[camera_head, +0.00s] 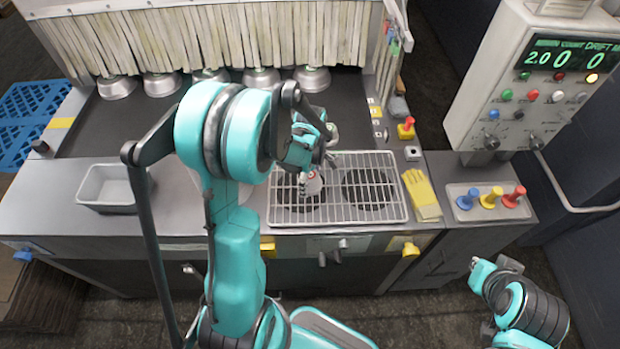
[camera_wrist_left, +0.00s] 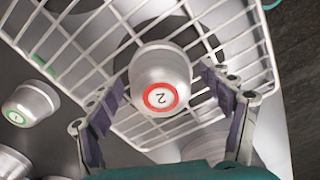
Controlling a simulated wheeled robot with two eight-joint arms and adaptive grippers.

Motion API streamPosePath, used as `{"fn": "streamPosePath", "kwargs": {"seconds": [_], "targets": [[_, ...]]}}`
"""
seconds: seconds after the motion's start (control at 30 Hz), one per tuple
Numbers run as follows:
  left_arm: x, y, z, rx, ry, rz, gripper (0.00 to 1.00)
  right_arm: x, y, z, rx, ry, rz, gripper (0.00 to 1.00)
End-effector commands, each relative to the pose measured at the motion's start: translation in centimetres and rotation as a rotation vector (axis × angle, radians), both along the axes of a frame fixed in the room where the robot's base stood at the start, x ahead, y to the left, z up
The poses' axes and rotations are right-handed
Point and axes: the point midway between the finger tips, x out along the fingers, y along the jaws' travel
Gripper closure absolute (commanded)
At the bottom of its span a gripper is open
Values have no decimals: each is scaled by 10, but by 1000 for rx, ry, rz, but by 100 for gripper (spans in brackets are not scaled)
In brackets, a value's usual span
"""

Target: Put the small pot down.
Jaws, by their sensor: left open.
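The small pot (camera_wrist_left: 160,72) is a silvery metal cup with a red ring and a "2" on the end facing the camera in the left wrist view. In the head view the pot (camera_head: 313,186) shows over the left part of the wire rack (camera_head: 340,212). My left gripper (camera_wrist_left: 165,100) is open, with one finger on each side of the pot and visible gaps between. In the head view my left arm and wrist partly cover the pot. Whether its base touches the rack is hard to tell. My right arm shows at lower right, but its fingers cannot be made out.
A green-ringed pot (camera_wrist_left: 32,103) stands to the left in the wrist view. Several metal pots (camera_head: 162,84) line the curtain at the back of the dark belt. A grey bin (camera_head: 108,203) is at left, yellow gloves (camera_head: 423,194) lie right of the rack, and a control box (camera_head: 535,80) stands right.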

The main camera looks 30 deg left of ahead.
Motion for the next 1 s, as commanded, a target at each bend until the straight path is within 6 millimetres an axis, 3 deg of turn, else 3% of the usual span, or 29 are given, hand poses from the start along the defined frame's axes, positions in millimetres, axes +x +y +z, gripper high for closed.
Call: {"fn": "streamPosePath", "kwargs": {"seconds": [0.23, 0.6, 0.87, 1.0], "targets": [[0, 0, 12, 0, 0, 0, 20, 0, 0, 6, 0, 0, 0, 100], [0, 0, 91, 0, 0, 0, 20, 0, 0, 24, 0, 0, 0, 100], [1, -1, 122, 0, -2, -6, 20, 0, 0, 28, 0, 0, 0, 100], [-8, -11, 137, 12, -46, -129, 20, 0, 0, 28, 0, 0, 0, 100]]}}
